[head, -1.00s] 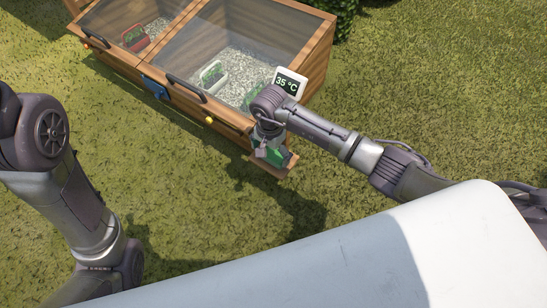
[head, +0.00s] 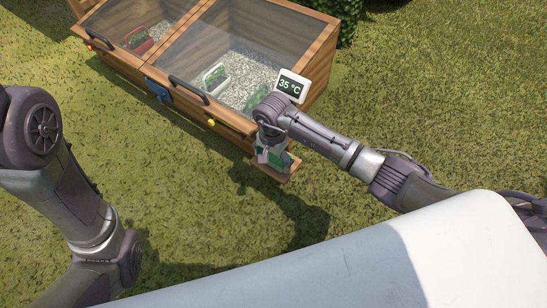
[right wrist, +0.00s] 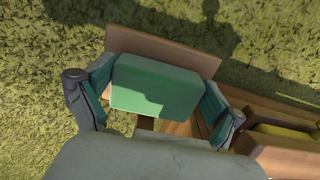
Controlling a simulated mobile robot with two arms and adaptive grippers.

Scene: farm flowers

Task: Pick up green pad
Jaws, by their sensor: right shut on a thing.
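The green pad (right wrist: 155,86) is a rounded block between the two fingers of my right gripper (right wrist: 157,100) in the right wrist view. The fingers touch it on its left and right sides, so the gripper is shut on it. In the head view my right gripper (head: 272,158) points down over a small wooden ledge (head: 286,176) at the front corner of the wooden box. The pad is mostly hidden there by the fingers. I cannot tell whether the pad touches the ledge. My left gripper is not in view; only my left arm shows.
The wooden cold frame (head: 222,123) has glass lids, dark handles and a white display (head: 291,86) reading 35 °C. Inside, a white basket (head: 215,79) and a red basket (head: 139,41) with plants stand on gravel. Open grass (head: 190,210) lies in front.

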